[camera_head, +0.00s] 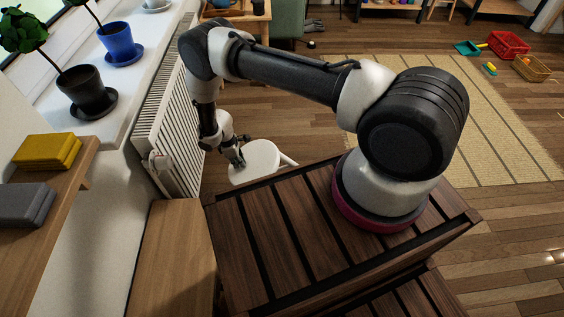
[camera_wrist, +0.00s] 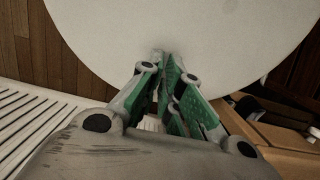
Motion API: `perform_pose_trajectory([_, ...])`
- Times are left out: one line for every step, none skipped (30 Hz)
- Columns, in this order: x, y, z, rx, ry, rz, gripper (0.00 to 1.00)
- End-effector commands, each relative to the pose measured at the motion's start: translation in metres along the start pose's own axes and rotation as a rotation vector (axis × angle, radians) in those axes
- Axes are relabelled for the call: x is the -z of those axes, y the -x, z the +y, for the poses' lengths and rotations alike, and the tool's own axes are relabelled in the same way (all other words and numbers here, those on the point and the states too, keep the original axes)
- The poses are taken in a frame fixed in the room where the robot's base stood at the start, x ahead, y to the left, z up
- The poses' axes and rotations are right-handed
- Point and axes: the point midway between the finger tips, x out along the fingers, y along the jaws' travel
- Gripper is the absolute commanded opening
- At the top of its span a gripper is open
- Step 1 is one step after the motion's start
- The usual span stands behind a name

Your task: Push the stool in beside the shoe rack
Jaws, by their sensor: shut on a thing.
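The white stool (camera_head: 262,158) has a round seat and stands on the wood floor beside the radiator; a pale leg shows at its right. In the wrist view its seat (camera_wrist: 190,25) fills the top. My gripper (camera_head: 239,160) is at the seat's left edge. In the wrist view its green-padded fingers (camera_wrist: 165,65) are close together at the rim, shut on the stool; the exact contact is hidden. A light wooden unit, seemingly the shoe rack (camera_head: 172,255), stands nearer, below the stool in the picture. Its wooden edge (camera_wrist: 265,135) shows in the wrist view, with dark items beside it.
The white radiator (camera_head: 172,135) runs along the wall left of the stool. A windowsill with potted plants (camera_head: 85,90) is above it. A yellow block (camera_head: 47,151) lies on a shelf at left. Bare floor and a striped rug (camera_head: 485,130) lie to the right.

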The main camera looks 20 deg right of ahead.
Motion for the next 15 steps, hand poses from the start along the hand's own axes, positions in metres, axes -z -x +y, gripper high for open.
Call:
perform_pose_trajectory([-0.008, -0.011, -0.005, 0.011, -0.001, -0.009, 0.00])
perform_pose_trajectory([-0.008, -0.011, -0.005, 0.011, -0.001, -0.009, 0.00])
perform_pose_trajectory([-0.008, -0.011, -0.005, 0.011, -0.001, -0.009, 0.00])
perform_pose_trajectory([-0.008, -0.011, -0.006, 0.011, -0.001, -0.009, 0.00])
perform_pose_trajectory([-0.008, -0.011, -0.006, 0.011, -0.001, -0.009, 0.00])
perform_pose_trajectory([-0.008, -0.010, -0.006, 0.011, -0.001, -0.009, 0.00])
perform_pose_trajectory([-0.009, -0.009, -0.005, 0.011, -0.001, -0.009, 0.00])
perform_pose_trajectory([-0.009, -0.007, -0.006, 0.011, -0.001, -0.009, 0.00])
perform_pose_trajectory([-0.010, -0.004, -0.006, 0.012, -0.001, -0.010, 0.00])
perform_pose_trajectory([-0.010, -0.002, -0.006, 0.012, -0.001, -0.010, 0.00])
perform_pose_trajectory([-0.011, 0.001, -0.006, 0.012, -0.001, -0.011, 0.00])
perform_pose_trajectory([-0.011, 0.003, -0.007, 0.012, -0.001, -0.012, 0.00])
perform_pose_trajectory([-0.011, 0.004, -0.007, 0.012, 0.000, -0.012, 0.00])
perform_pose_trajectory([-0.011, 0.004, -0.006, 0.011, -0.001, -0.011, 0.00])
perform_pose_trajectory([-0.010, 0.006, -0.004, 0.009, -0.001, -0.008, 0.00])
